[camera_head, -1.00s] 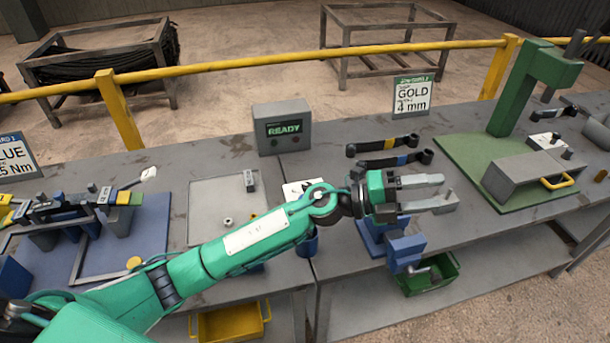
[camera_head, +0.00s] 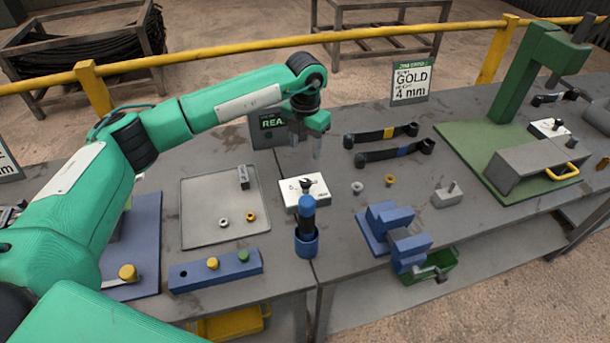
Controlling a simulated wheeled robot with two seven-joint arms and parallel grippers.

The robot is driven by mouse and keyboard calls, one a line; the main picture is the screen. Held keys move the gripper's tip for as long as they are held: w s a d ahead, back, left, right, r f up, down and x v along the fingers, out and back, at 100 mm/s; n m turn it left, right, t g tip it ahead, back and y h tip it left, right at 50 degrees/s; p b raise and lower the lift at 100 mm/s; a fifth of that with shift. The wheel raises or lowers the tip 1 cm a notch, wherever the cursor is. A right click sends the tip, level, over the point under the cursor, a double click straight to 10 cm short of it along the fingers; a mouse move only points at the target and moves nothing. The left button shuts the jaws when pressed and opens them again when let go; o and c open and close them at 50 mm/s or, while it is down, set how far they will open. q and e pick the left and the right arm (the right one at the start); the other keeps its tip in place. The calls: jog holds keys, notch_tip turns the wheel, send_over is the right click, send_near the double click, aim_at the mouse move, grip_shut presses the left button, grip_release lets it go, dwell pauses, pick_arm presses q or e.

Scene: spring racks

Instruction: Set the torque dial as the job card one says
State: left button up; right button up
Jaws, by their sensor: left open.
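The torque dial is a white box (camera_head: 292,200) with a dark pointer knob (camera_head: 308,186) on top, at mid-table; its scale is mostly too small to read. My left gripper (camera_head: 311,146) points down above and behind the box, apart from it, open and empty. A blue-handled driver (camera_head: 307,214) stands upright in a blue cup (camera_head: 306,247) just in front of the dial. A card (camera_head: 7,166) at the left edge is largely cut off. Another card (camera_head: 410,82) at the back reads GOLD, 4 mm. My right gripper is not in view.
A display box (camera_head: 265,122) stands behind my gripper, partly hidden. A grey tray (camera_head: 200,205) lies left of the dial, a blue block (camera_head: 190,278) in front of it. Two dark wrenches (camera_head: 372,157) and a blue vise (camera_head: 384,222) are to the right.

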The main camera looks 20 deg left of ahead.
aim_at(306, 181)
pick_arm(q)
notch_tip(306, 181, down, 11)
jog(key=p, duration=0.3)
jog(key=shift+s+d+p, duration=0.1)
jog(key=shift+d+p, duration=0.05)
jog(key=shift+p, duration=0.2)
jog(key=shift+f, duration=0.8)
